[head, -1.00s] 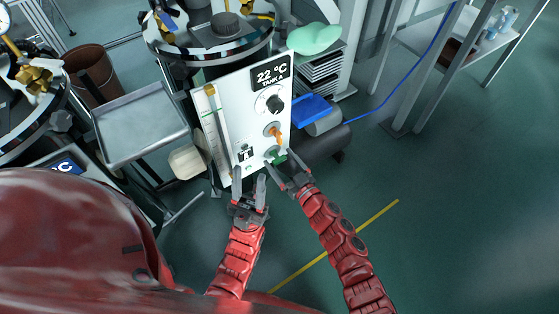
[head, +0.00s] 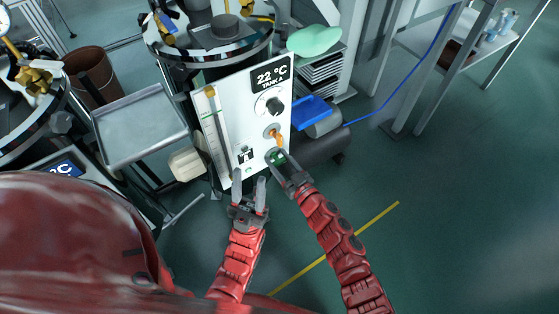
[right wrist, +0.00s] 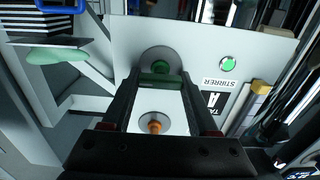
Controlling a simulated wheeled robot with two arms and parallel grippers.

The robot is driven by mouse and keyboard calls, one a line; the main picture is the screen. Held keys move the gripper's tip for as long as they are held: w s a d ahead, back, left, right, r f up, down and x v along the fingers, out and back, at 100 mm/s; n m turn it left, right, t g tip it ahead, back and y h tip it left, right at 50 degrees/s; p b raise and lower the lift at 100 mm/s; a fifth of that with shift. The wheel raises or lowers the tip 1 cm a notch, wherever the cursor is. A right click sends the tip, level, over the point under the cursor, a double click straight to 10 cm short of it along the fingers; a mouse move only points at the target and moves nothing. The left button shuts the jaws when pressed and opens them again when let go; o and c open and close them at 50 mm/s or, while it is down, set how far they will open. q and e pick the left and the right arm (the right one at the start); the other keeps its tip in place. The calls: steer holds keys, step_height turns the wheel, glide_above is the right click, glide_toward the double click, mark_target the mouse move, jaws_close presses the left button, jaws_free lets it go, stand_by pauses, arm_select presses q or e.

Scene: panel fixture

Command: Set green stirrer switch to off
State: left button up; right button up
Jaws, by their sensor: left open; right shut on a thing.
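The white panel (head: 235,110) carries a green stirrer switch (head: 278,157) low on its right side. In the right wrist view the green switch (right wrist: 160,68) sits on a round grey plate between my fingertips. My right gripper (head: 282,161) is shut on it; its fingers (right wrist: 159,78) partly hide the handle, so its exact setting is hard to tell. A STIRRER label (right wrist: 217,84) and a lit green lamp (right wrist: 228,64) are beside it. My left gripper (head: 250,183) is open and empty just in front of the panel's lower edge.
An orange switch (head: 276,136) sits just above the green one, with a black knob (head: 274,104) higher up. A metal tray (head: 140,123) stands left of the panel. The floor at right is clear.

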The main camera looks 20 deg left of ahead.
steer(key=shift+n, duration=0.4)
steer(key=n, duration=0.3)
steer(key=shift+s+n+b, duration=0.1)
steer(key=shift+n+b, duration=0.2)
steer(key=n, duration=0.2)
steer(key=n+b, duration=0.1)
steer(key=shift+s+a+f+n, duration=0.1)
steer(key=shift+f+n, duration=0.05)
steer(key=shift+n, duration=0.25)
steer(key=n+b, duration=0.3)
steer(key=n, duration=0.2)
steer(key=shift+f, duration=0.2)
steer(key=shift+r+n+b, duration=0.1)
steer(key=shift+n+b, duration=1)
steer(key=shift+n, duration=1.3)
steer(key=o, duration=1.4)
